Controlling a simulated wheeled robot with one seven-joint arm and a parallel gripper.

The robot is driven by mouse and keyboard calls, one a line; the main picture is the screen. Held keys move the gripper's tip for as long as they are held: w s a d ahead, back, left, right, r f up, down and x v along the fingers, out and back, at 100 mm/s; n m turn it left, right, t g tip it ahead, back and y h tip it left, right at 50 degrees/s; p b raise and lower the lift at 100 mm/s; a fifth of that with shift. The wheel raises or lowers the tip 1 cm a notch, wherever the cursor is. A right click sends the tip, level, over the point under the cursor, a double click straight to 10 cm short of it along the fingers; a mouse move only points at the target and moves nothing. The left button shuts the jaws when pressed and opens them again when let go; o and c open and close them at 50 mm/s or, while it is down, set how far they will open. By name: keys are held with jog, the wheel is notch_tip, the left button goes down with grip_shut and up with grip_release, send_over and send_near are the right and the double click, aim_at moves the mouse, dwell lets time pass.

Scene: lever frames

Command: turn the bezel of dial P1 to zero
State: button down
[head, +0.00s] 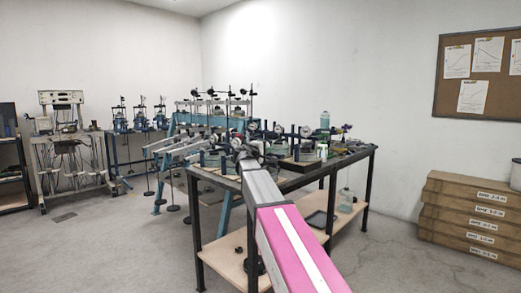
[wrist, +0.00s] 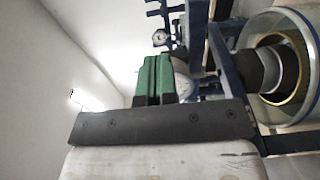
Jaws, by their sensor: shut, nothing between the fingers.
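In the wrist view my gripper (wrist: 155,78) shows as two green fingers pressed together, with nothing between them. A white-faced dial (wrist: 182,78) sits just behind and to the right of the fingers. They hide part of it, and I cannot tell whether they touch it. A smaller dial (wrist: 160,38) shows farther back, above the fingertips. In the head view several dials stand on the bench, one (head: 236,142) near the end of my arm and another (head: 279,128) to its right. My fingers are hard to make out there. No P1 label or scale reading is legible.
In the wrist view a round clear-walled vessel with a brass ring (wrist: 304,92) stands close on the right, beside dark blue frame bars (wrist: 222,62). The bench (head: 290,185) is crowded with lever frames and weights. Cardboard boxes (head: 470,215) are stacked at the right wall; floor is open at left.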

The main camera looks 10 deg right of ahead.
jog(key=shift+w+d+r, duration=0.25)
jog(key=shift+w+d, duration=0.1)
jog(key=shift+w, duration=0.3)
jog(key=shift+w+f, duration=0.1)
jog(key=shift+f, duration=0.05)
dwell(0.4)
jog(key=shift+s+d+f, duration=0.1)
jog(key=shift+s+d, duration=0.15)
jog(key=shift+s, duration=0.05)
jog(key=v, duration=0.6)
jog(key=shift+s+f, duration=0.15)
jog(key=shift+s, duration=0.25)
jog(key=shift+s, duration=0.1)
